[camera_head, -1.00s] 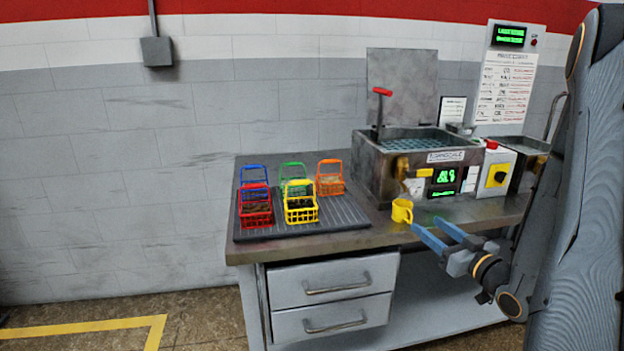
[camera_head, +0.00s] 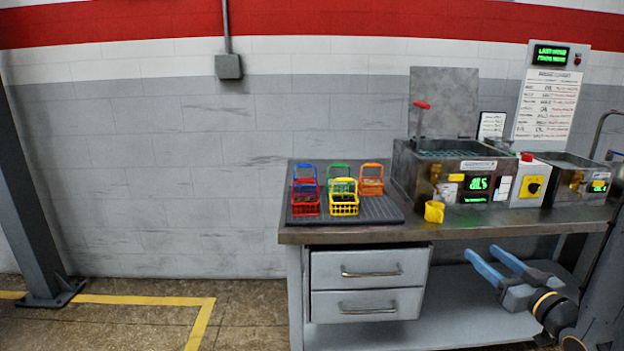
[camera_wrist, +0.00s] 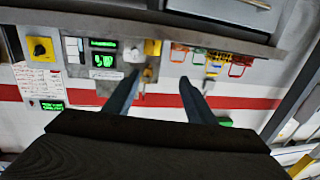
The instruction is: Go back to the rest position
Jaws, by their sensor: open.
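My gripper (camera_head: 493,258) is open and empty, its two blue fingers apart, in front of the bench at the lower right in the head view. In the wrist view my gripper (camera_wrist: 160,92) also shows nothing between its fingers. A yellow mug (camera_head: 434,212) stands on the bench top near its front edge, up and left of the fingers. A red basket (camera_head: 306,204), a yellow basket (camera_head: 343,204), a blue basket (camera_head: 304,181), a green basket (camera_head: 340,183) and an orange basket (camera_head: 371,185) stand on the dark ribbed mat (camera_head: 380,209).
A tank with a lit display (camera_head: 455,178) and a raised grey lid stands on the bench (camera_head: 400,235). Drawers (camera_head: 370,270) are below. Floor on the left is open, beside a dark post (camera_head: 35,200).

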